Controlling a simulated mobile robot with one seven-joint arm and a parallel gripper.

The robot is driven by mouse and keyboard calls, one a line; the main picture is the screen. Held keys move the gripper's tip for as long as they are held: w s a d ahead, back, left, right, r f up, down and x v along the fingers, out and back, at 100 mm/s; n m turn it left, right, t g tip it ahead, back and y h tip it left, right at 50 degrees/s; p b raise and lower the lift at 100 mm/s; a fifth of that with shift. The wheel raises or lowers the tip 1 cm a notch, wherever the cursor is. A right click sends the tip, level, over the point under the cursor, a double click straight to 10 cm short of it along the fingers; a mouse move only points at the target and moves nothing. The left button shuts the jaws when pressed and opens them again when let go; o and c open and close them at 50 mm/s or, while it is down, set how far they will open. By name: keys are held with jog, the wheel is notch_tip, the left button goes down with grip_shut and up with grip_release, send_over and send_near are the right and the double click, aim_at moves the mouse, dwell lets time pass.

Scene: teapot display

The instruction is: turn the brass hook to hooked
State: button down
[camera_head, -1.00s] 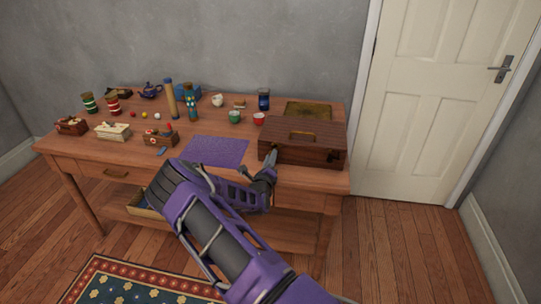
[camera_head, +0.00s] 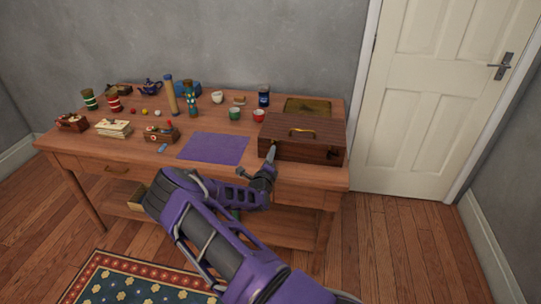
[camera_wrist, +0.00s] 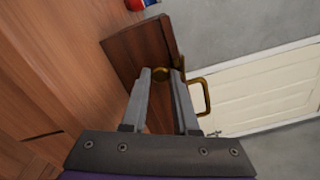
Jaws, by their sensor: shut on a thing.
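The wooden case (camera_head: 325,150) stands at the right front of the table, with a brass handle (camera_head: 301,131) on it. In the wrist view the case is a brown panel (camera_wrist: 128,55), and the handle (camera_wrist: 203,98) shows at the right. A rounded brass piece (camera_wrist: 160,75), which looks like the hook, sits between my fingertips near the case's edge. My gripper (camera_wrist: 161,76) is shut on it. In the head view my gripper (camera_head: 271,153) is at the case's left front side. The hook is too small to make out there, and its exact turn is unclear.
A purple mat (camera_head: 213,147) lies left of the case. A red cup (camera_head: 259,115) and a green cup (camera_head: 234,113) stand behind the mat. A brass-coloured tray (camera_head: 308,106) lies behind the case. Several other small objects fill the table's left and back.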

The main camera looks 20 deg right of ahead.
jog(key=c, duration=0.7)
grip_release()
jog(key=p+v, duration=0.1)
jog(key=v, duration=1.6)
jog(key=shift+s+a, duration=0.2)
